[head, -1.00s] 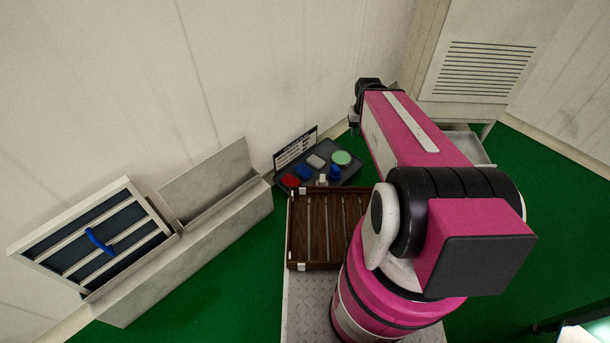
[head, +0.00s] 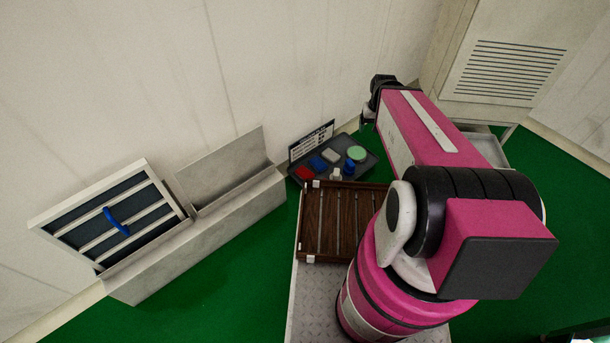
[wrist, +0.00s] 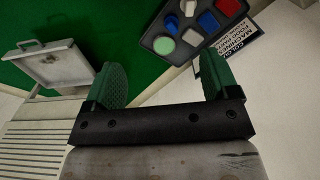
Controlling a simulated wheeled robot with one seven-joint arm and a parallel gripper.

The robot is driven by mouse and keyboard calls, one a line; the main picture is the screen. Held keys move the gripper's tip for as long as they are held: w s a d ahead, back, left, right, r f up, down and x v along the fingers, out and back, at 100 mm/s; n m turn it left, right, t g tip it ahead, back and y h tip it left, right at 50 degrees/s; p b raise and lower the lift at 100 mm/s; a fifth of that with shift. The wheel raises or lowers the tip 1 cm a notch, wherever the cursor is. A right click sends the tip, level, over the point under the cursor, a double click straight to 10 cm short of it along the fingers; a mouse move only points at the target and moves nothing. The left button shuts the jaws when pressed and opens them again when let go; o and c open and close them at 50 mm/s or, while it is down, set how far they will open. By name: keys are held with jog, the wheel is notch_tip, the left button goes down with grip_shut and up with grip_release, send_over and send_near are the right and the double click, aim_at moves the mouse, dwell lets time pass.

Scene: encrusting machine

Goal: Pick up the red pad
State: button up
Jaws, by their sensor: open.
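The red pad (head: 304,173) lies at the left end of a dark grey tray (head: 372,163) in the head view. In the wrist view the red pad (wrist: 228,6) is at the top edge, partly cut off. My gripper (wrist: 158,82) is open and empty, its two green fingers apart. The tray with the pad lies beyond the fingertips in the wrist view, not between the fingers. In the head view my arm reaches over to the right of the tray, and the fingers cannot be made out there.
Blue pads (head: 318,163), a white pad (head: 331,155), a green round pad (head: 356,153) and small bottles share the tray. A label sign (head: 311,140) stands behind it. A brown slatted tray (head: 334,225) is in front. A wall is close behind.

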jog(key=w+a+f+n, duration=0.2)
jog(key=w+a+f, duration=0.3)
jog(key=w+f, duration=0.25)
jog(key=n, duration=0.7)
send_over(305, 172)
notch_tip(305, 172, down, 30)
jog(key=shift+n, duration=0.3)
jog(key=f, duration=0.5)
jog(key=shift+w+a+f, duration=0.1)
jog(key=shift+a+f, duration=0.05)
jog(key=shift+a, duration=0.05)
jog(key=shift+s+d+f, duration=0.1)
jog(key=shift+f, duration=1.4)
jog(key=shift+s+f, duration=0.1)
jog(key=shift+f, duration=1.4)
jog(key=c, duration=0.7)
